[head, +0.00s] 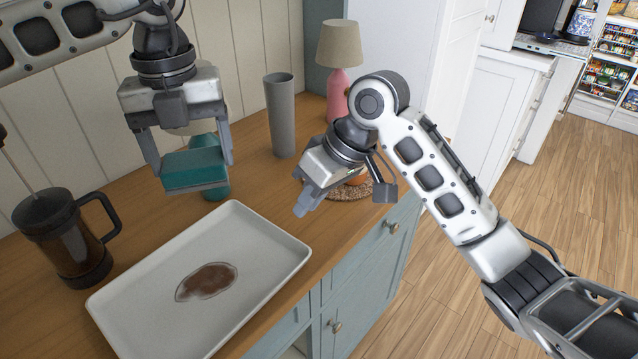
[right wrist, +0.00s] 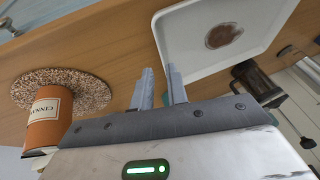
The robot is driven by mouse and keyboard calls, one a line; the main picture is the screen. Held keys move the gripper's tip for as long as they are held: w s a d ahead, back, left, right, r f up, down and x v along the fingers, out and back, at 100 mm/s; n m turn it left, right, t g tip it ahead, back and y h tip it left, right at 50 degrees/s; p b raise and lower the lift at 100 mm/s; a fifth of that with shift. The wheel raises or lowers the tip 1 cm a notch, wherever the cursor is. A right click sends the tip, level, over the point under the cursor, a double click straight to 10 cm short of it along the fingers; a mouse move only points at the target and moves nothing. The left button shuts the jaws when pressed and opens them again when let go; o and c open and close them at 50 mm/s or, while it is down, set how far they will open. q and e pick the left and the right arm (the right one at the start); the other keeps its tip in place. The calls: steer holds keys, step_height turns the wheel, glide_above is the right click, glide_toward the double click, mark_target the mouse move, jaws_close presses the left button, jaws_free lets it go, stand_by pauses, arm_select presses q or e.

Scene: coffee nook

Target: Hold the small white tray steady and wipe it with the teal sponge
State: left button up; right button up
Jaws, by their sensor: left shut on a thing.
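The small white tray (head: 255,222) lies on the wooden counter with a brown stain (head: 207,282) near its middle. The tray also shows at the top of the right wrist view (right wrist: 185,42). My left gripper (head: 195,172) is shut on the teal sponge (head: 193,171) and holds it above the counter, beyond the tray's far edge. My right gripper (head: 303,198) is partly open and empty, above the counter to the right of the tray. In the right wrist view its fingers (right wrist: 160,88) stand apart with nothing between them, clear of the tray.
A French press (head: 68,235) stands left of the tray. A teal object (head: 217,182) is partly hidden behind the sponge. A grey cylinder (head: 281,115) and a pink lamp (head: 340,92) stand behind. An orange tin (right wrist: 45,120) rests on a speckled mat (right wrist: 85,90) near my right gripper.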

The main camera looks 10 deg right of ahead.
mark_target(287, 233)
steer(key=x, duration=0.8)
jaws_close()
